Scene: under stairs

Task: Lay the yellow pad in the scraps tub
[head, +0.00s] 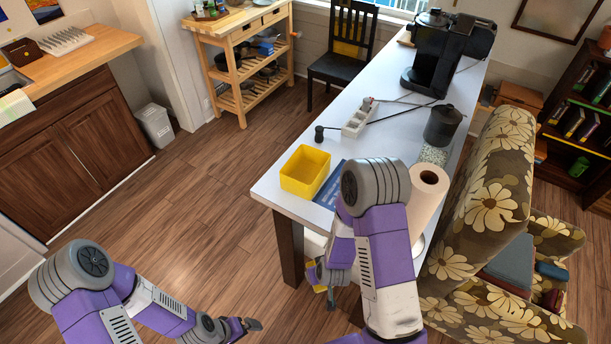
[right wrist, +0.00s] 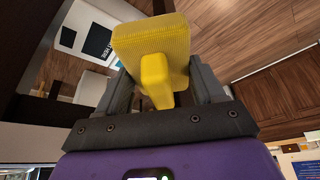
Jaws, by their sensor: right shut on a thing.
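An open, empty-looking yellow tub (head: 305,171) stands on the near left corner of the white table; no label is readable on it. My right gripper (head: 324,284) is low beside the table's near end, below the tabletop and mostly behind my own arm. In the right wrist view the gripper (right wrist: 160,84) is shut on the yellow pad (right wrist: 150,42), holding its narrow part between the fingers. The pad's broad ribbed part sticks out past the fingertips. My left gripper (head: 250,325) is away from the table over the floor at lower left; its finger gap is not clear.
The white table (head: 273,186) holds a blue booklet (head: 330,186) beside the tub, a paper towel roll (head: 428,195), a dark pot (head: 443,124) and a coffee machine (head: 432,55). A flowered armchair (head: 490,190) stands close on the right.

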